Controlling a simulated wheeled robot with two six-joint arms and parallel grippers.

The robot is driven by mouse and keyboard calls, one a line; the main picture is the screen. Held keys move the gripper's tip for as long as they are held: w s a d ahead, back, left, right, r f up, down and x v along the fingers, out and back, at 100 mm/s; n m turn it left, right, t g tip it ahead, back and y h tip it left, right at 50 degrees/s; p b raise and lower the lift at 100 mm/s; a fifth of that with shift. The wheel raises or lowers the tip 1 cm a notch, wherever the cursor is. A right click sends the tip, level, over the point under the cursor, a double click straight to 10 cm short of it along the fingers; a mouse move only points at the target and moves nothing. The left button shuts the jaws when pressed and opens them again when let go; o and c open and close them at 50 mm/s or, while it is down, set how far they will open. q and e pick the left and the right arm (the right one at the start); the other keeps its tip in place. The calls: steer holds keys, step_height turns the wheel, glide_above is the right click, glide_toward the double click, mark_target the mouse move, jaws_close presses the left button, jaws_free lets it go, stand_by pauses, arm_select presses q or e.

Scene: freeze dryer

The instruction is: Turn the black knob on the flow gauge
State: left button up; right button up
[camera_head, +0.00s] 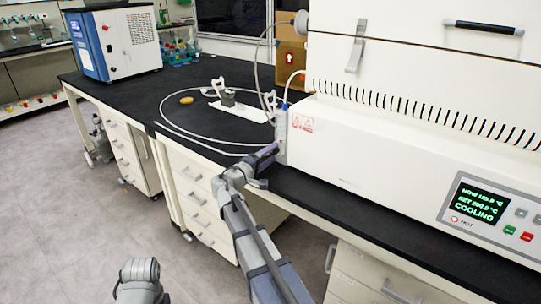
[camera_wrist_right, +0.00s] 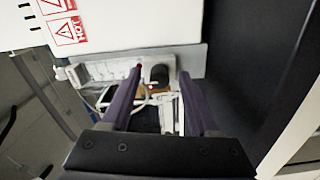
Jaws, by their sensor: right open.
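The black knob (camera_wrist_right: 159,75) shows in the right wrist view, on the flow gauge (camera_wrist_right: 110,69), a pale block beside the white machine. My right gripper (camera_wrist_right: 161,73) is open, with its two purple fingers pointing at the knob. The knob appears between the fingertips, but I cannot tell whether they reach around it or touch it. In the head view my right gripper (camera_head: 268,153) is at the left end of the white machine, and the knob cannot be made out there. A grey part of my left arm shows at the bottom; its gripper is out of view.
The white furnace (camera_head: 390,150) with a lit display fills the right side. A looped white tube (camera_head: 165,118) and a white stand (camera_head: 240,110) lie on the black bench (camera_head: 200,80). A blue and white device (camera_head: 112,42) stands farther left. Open floor lies at lower left.

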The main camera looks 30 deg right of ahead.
steer(key=v, duration=0.7)
steer(key=shift+s+a, duration=0.15)
steer(key=shift+a, duration=0.2)
steer(key=s+a+g+y+p, duration=0.3)
steer(key=s+a+y+p, duration=0.4)
steer(key=s+a+p, duration=0.4)
steer(key=s+a+n+g+y+p, duration=0.1)
steer(key=s+a+g+y+p, duration=0.3)
steer(key=a, duration=1.3)
steer(key=s+y+p, duration=0.4)
steer(key=s+p, duration=0.3)
steer(key=s, duration=0.2)
steer(key=shift+a+r, duration=0.15)
steer(key=shift+r, duration=0.2)
